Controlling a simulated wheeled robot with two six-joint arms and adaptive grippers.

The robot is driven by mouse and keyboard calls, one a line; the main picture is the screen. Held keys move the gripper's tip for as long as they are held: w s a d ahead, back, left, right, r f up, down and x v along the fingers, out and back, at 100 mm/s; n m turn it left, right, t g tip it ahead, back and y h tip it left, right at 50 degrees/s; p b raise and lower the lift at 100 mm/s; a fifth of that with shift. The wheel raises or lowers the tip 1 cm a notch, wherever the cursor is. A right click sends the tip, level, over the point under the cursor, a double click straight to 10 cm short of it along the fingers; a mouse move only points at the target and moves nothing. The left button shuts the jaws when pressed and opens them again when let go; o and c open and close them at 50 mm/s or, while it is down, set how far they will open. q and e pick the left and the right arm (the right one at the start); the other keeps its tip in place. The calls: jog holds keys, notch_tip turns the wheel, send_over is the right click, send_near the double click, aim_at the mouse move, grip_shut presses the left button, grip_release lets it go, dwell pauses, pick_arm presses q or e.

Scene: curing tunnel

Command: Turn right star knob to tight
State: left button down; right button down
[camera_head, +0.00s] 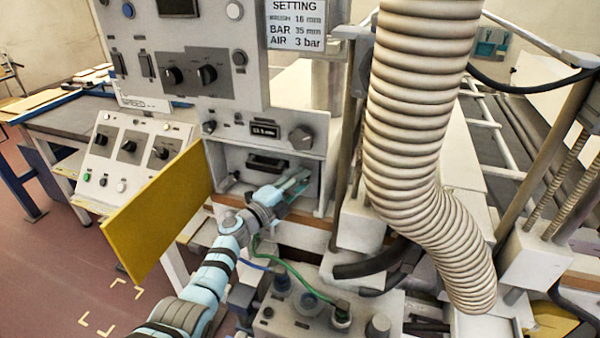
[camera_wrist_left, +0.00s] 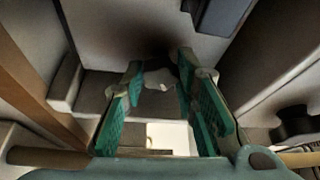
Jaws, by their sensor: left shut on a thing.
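My left gripper (camera_head: 299,182) reaches into the open compartment (camera_head: 226,160) below the small display panel, at its right side. The left wrist view shows its two green-padded fingers (camera_wrist_left: 158,82) closed in on a small pale-grey piece (camera_wrist_left: 157,76), which appears to be the right star knob. The fingers hide most of it in the head view, so its turn angle cannot be read. A dark knob (camera_head: 235,178) sits at the compartment's left; a dark knob also shows at the right of the left wrist view (camera_wrist_left: 293,122). My right gripper is not in view.
A yellow door (camera_head: 160,210) stands open left of the compartment. A dark handle or block (camera_head: 265,163) is inside, above the gripper. A large ribbed hose (camera_head: 415,110) hangs to the right. A box with green and blue cables (camera_head: 300,325) stands below.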

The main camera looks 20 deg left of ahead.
pick_arm(q)
jog(key=shift+r+m+g+y+p, duration=0.1)
jog(key=shift+m+g+y+p, duration=0.3)
jog(key=shift+m+p, duration=0.85)
jog(key=shift+m+g+y+p, duration=0.2)
jog(key=shift+m+g+p, duration=0.3)
jog(key=shift+m+p, duration=0.75)
jog(key=c, duration=1.3)
grip_release()
jog(key=v, duration=1.2)
